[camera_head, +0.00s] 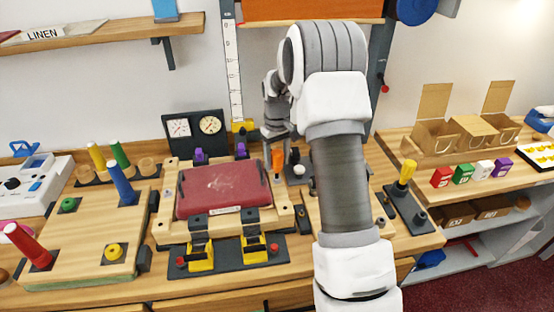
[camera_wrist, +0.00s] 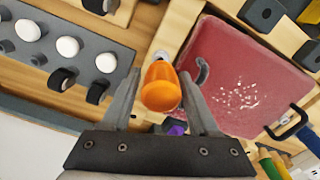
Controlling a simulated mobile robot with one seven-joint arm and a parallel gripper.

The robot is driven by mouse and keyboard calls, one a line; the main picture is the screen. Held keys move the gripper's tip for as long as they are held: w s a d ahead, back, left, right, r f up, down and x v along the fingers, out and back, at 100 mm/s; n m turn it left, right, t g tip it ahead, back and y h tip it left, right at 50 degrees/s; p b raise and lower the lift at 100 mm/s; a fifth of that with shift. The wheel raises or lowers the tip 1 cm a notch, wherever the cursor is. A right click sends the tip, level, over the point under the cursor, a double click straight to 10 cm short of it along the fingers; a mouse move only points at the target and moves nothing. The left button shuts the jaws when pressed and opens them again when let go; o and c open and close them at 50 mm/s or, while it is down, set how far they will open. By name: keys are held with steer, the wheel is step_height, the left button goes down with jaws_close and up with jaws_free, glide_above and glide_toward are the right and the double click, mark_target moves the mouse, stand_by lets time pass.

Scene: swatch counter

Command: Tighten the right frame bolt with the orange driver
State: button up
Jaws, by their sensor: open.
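The orange driver (camera_head: 277,160) stands upright at the back right of the wooden frame (camera_head: 285,218) that holds the dark red block (camera_head: 222,190). In the wrist view, its rounded orange handle (camera_wrist: 161,86) lies between the two fingers of my gripper (camera_wrist: 160,100). The fingers are spread, with a visible gap on each side. In the head view my gripper (camera_head: 278,138) is just above the handle. A small grey metal part shows beside the handle in the wrist view; I cannot tell whether it is the right frame bolt. The driver's tip is hidden.
A dark rack with white knobs (camera_wrist: 67,46) stands close beside the driver. Purple clamps (camera_head: 241,150) sit along the frame's back and yellow clamps (camera_head: 254,249) along its front. A yellow-handled tool (camera_head: 405,175) stands at right. Two dials (camera_head: 209,125) stand behind.

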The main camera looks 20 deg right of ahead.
jaws_close()
steer(key=m, duration=0.7)
steer(key=m+p, duration=0.1)
steer(key=m, duration=0.4)
steer(key=shift+s, duration=0.1)
steer(key=m, duration=0.3)
steer(key=shift+d, duration=0.1)
jaws_free()
